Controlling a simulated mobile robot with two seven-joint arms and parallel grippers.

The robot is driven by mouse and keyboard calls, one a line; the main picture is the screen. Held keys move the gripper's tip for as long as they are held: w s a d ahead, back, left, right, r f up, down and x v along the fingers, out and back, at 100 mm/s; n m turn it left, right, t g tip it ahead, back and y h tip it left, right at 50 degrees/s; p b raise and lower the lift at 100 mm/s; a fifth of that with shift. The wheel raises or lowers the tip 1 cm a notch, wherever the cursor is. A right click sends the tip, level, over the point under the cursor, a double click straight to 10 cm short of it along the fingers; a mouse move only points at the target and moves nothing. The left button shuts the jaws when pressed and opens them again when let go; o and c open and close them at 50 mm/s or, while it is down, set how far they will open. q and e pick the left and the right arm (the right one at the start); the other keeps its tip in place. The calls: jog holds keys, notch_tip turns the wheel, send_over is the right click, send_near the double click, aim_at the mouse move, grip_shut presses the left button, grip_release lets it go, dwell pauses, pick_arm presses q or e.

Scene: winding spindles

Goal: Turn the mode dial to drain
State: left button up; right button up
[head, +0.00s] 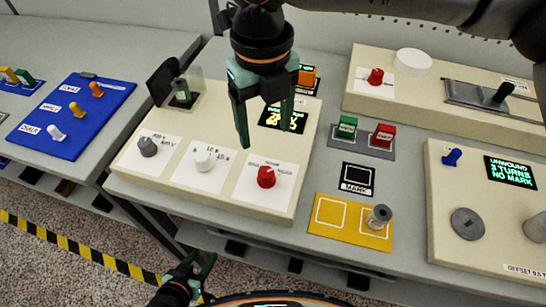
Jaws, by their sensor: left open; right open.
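A red dial (266,177) on a white plate, a white dial (204,160) and a grey dial (147,146) sit in a row along the front of the cream console (215,197). Another red dial (375,76) is on the back-right console. The dial labels are too small to read, so I cannot tell which is the mode dial. My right gripper (265,138) is open and empty, pointing down above the cream console, above and behind the front red dial in the picture. My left gripper (202,263) is open and low at the bottom, in front of the bench.
A lit display (283,118) is partly hidden behind my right gripper. A clear raised cover (183,88) stands at the console's back left. Green (347,127) and red (383,134) buttons, a yellow tray (330,226) with a grey spindle (379,217), and another console (505,215) are to the right.

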aim_at(266, 172)
notch_tip(266, 172, down, 12)
jog(key=shift+s+f+p, duration=0.1)
jog(key=shift+f+p, duration=0.05)
jog(key=shift+p, duration=0.65)
grip_shut()
